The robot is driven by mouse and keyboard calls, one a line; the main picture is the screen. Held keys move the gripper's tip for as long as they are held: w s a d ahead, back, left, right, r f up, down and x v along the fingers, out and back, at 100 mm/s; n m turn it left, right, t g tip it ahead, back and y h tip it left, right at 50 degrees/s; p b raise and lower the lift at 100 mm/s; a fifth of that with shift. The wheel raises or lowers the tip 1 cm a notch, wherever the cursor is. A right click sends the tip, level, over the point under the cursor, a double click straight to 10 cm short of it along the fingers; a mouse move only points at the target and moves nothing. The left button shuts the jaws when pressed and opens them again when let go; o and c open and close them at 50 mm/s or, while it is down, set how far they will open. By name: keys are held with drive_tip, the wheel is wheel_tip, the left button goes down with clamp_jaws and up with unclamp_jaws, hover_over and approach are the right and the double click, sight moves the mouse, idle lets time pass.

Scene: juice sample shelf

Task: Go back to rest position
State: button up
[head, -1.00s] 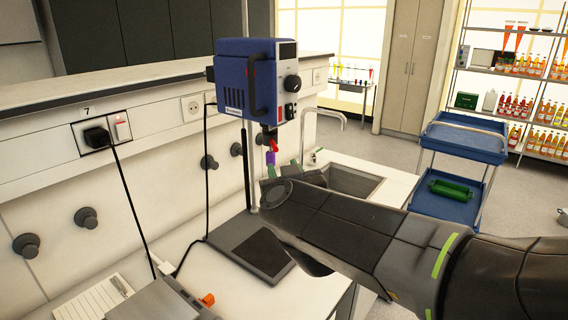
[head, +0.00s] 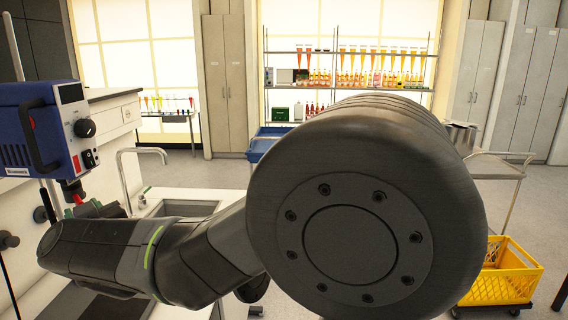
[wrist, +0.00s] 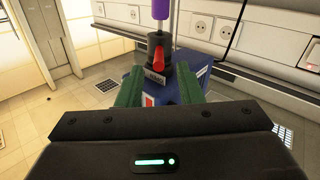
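My gripper (wrist: 160,92) shows in the wrist view with its two green fingers apart and nothing held between them. Beyond the fingers is a blue stirrer (wrist: 188,78), upside down in this picture, with a black chuck, a red part (wrist: 158,52) and a purple piece (wrist: 161,9). In the head view the stirrer (head: 38,130) is at the left edge, and my gripper (head: 98,209) is just below and right of it, partly hidden by my arm. I cannot tell the exact gap between gripper and stirrer. My arm is bent, with a large joint close to the camera.
A bench with a sink (head: 185,207) and tap (head: 142,152) lies behind my arm. A blue cart (head: 262,146) is partly hidden behind my joint. Bottle shelves (head: 345,50) stand at the back.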

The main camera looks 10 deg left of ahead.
sight(77, 198)
drive_tip(key=x, duration=0.6)
drive_tip(key=shift+w+a, duration=0.15)
drive_tip(key=shift+a, duration=0.05)
drive_tip(key=shift+d, duration=0.15)
